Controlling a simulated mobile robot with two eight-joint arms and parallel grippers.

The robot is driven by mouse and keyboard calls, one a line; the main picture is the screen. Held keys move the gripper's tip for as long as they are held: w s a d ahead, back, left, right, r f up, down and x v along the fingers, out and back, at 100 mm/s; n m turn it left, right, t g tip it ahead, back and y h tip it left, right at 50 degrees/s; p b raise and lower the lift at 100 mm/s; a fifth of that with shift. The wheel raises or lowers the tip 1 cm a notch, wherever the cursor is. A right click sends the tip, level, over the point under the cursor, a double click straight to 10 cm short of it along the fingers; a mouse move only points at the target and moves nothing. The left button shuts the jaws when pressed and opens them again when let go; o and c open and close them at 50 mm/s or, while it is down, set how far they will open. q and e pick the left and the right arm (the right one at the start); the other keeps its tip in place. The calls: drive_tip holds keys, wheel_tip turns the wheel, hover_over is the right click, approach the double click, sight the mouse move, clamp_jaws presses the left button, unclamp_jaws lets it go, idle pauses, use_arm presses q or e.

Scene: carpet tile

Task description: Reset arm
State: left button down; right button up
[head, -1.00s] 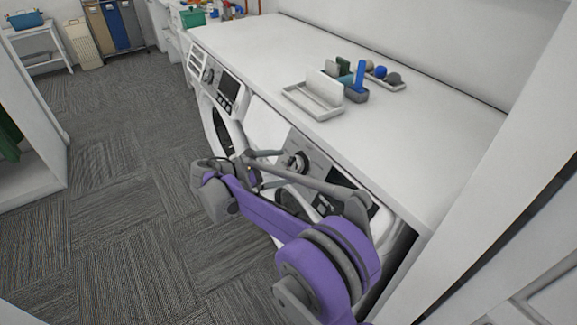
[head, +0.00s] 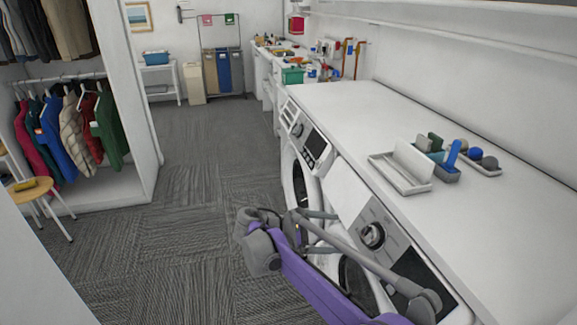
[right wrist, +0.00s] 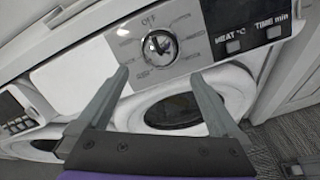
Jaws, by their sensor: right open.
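My right arm, purple and grey, reaches in from the bottom of the head view, in front of the white washing machines. Its gripper (head: 322,231) is beside the front of the nearer machine (head: 388,262). In the right wrist view the two grey fingers (right wrist: 160,98) are spread apart with nothing between them. Beyond them are the machine's control knob (right wrist: 159,47), marked OFF, and its round door (right wrist: 172,108). The fingers look apart from the knob. My left gripper is not in view.
A white counter (head: 340,105) runs above the machines, with a white tray (head: 385,180) and small holders on it. A second machine (head: 305,150) stands farther back. A clothes rack (head: 62,78) and a stool (head: 35,188) are at left. The carpet floor (head: 190,200) between is clear.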

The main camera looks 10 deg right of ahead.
drive_tip(key=s+d+m+t+y+p, duration=0.1)
drive_tip(key=s+m+y+p, duration=0.15)
drive_tip(key=s, duration=0.45)
drive_tip(key=s+d+m+y+p, duration=0.1)
drive_tip(key=s+d+m+y, duration=0.1)
drive_tip(key=s+y, duration=0.35)
drive_tip(key=s+a+f+m+t+y+p, duration=0.1)
drive_tip(key=s+a+m+y+p, duration=0.1)
drive_tip(key=s, duration=0.5)
drive_tip(key=s+a+f+m+t+y+p, duration=0.2)
drive_tip(key=s+a+m, duration=0.3)
drive_tip(key=s, duration=0.3)
drive_tip(key=shift+s+m+y, duration=0.3)
drive_tip(key=shift+m+y, duration=0.45)
drive_tip(key=shift+y, duration=0.15)
drive_tip(key=shift+s+a+f, duration=0.1)
drive_tip(key=shift+s+a, duration=0.05)
drive_tip(key=shift+a, duration=0.05)
drive_tip(key=shift+c, duration=0.2)
